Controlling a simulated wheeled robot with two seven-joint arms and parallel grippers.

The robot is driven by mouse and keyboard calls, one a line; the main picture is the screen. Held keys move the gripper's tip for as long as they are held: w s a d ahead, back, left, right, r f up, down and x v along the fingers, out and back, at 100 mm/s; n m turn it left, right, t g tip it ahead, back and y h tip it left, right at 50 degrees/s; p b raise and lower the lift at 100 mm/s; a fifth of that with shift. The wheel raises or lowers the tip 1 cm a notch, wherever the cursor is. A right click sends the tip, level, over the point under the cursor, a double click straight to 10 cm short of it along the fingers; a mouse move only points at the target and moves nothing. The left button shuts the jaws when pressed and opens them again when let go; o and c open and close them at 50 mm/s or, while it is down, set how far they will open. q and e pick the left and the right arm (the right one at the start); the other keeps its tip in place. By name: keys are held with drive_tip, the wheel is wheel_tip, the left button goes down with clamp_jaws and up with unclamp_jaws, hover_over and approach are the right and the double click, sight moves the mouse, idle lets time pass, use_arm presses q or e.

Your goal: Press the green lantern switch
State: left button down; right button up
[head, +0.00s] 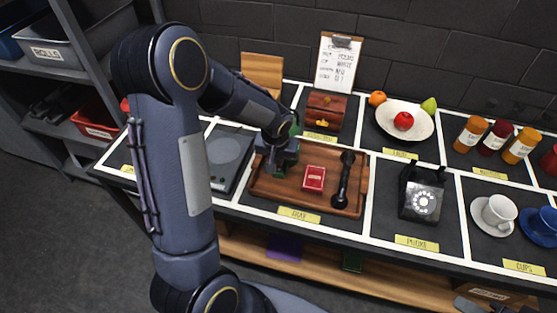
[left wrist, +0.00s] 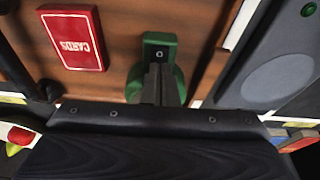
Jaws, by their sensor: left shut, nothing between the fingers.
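The green lantern (head: 295,130) stands at the left end of the wooden tray (head: 335,212), mostly hidden behind my left gripper (head: 277,170). In the left wrist view the green lantern (left wrist: 160,40) shows as a green block with a rounded green part below it. My left gripper (left wrist: 160,84) is shut and empty, with its fingertips over the lantern. I cannot tell whether they touch it. The switch itself is hidden or cannot be made out. My right gripper is not in view.
A red cards box (head: 314,179) and a black handset (head: 343,180) lie in the tray. A grey speaker-like panel (head: 228,155) is left of it, a wooden chest (head: 324,110) behind it, a black telephone (head: 423,195) to the right.

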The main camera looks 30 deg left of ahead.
use_arm(q)
drive_tip(key=s+v, duration=0.2)
drive_tip(key=v, duration=1)
drive_tip(key=shift+s+d, duration=0.35)
drive_tip(key=shift+s, duration=0.05)
drive_tip(key=s+d+r+t+h, duration=0.1)
drive_tip(key=s+d+r+h, duration=0.1)
drive_tip(key=s, duration=0.7)
drive_tip(key=s+d+r+m+t+h, duration=0.1)
drive_tip(key=s+d+r+t+h, duration=0.1)
drive_tip(key=s, duration=0.8)
drive_tip(key=d+r, duration=0.1)
drive_tip(key=d, duration=0.1)
drive_tip(key=shift+d+m+h, duration=0.3)
drive_tip(key=shift+d, duration=0.05)
